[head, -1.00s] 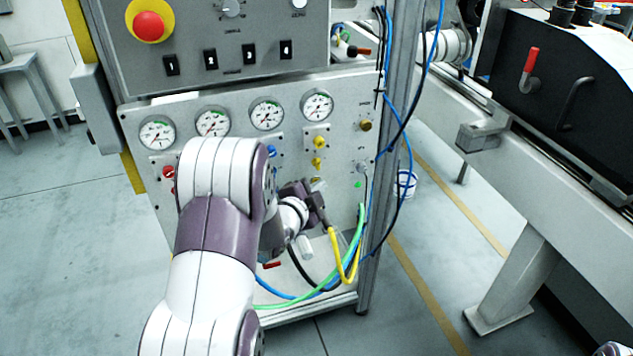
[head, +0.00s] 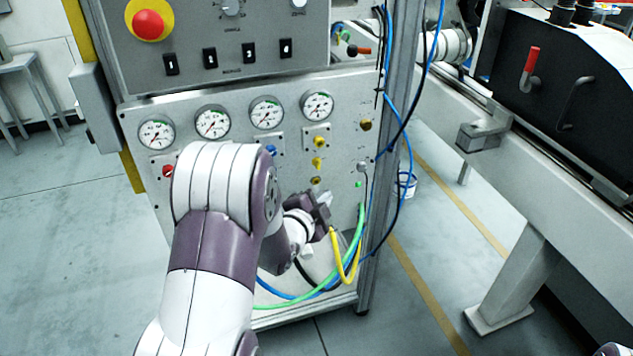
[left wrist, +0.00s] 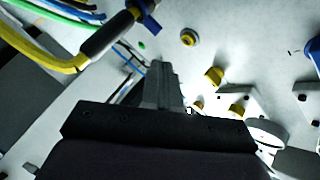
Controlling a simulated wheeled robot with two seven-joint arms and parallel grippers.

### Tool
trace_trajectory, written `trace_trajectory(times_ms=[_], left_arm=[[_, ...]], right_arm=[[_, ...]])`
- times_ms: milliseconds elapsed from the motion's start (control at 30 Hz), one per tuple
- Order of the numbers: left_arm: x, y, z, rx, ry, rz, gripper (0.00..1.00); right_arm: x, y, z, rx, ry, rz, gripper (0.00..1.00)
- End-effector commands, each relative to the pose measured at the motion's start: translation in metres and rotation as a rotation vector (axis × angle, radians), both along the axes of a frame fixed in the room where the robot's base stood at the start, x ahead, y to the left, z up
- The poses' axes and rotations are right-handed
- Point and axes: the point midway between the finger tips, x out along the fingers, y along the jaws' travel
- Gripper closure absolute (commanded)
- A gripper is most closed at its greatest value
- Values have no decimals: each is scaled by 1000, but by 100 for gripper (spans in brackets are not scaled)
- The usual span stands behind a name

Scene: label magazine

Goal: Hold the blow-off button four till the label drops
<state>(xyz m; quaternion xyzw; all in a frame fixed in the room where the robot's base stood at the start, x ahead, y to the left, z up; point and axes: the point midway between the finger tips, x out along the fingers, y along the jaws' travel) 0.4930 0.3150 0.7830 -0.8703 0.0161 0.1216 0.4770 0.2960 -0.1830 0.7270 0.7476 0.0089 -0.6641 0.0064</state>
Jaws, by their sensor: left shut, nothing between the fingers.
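A small yellow-ringed button (head: 316,180) sits low in the fourth gauge's column on the grey panel. I take it for blow-off button four, but I cannot read its marking. In the left wrist view the yellow-ringed button (left wrist: 188,37) shows uncovered, above and right of the fingers. My left gripper (head: 327,198) is just below and right of it in the head view. Its fingers (left wrist: 161,72) are shut and empty, apart from the button in the picture; whether they touch the panel I cannot tell. No label can be made out. My right gripper is not in view.
Yellow knobs (head: 317,163) sit above the button, under the fourth gauge (head: 317,105). A yellow hose (head: 340,258) and a green hose (head: 353,245) hang close beside my left gripper. A metal post (head: 382,200) bounds the panel on the right.

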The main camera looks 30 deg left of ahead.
Motion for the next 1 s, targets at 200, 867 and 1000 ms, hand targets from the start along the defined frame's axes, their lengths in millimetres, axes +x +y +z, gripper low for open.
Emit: trace_trajectory(times_ms=[200,867,1000], left_arm=[[-14,-17,0,0,0,-2,100],[-19,-23,0,-9,9,2,100],[-24,-37,-12,-165,175,55,100]], right_arm=[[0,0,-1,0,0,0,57],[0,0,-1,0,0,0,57],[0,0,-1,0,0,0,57]])
